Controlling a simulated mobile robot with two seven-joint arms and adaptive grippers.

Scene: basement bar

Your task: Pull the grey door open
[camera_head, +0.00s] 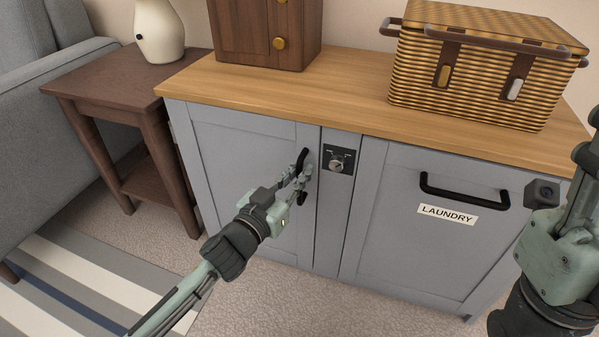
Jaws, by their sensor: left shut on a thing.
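The grey door (226,171) is the left front of a grey cabinet with a wooden top. It looks closed, in line with the cabinet front. Its black handle (303,158) stands near the door's right edge, upright. My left gripper (301,178) is at this handle, its fingers shut on it. The fingers hide the handle's middle. My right gripper (561,252) is at the right edge of the view, in front of the cabinet; its fingers do not show clearly.
Right of the door is a dial panel (339,160). A second front (405,237) has a black handle and a LAUNDRY label. A wicker basket (480,70) and wooden box (262,32) stand on the top (350,90). A brown side table (110,82) stands close left. Carpet lies in front.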

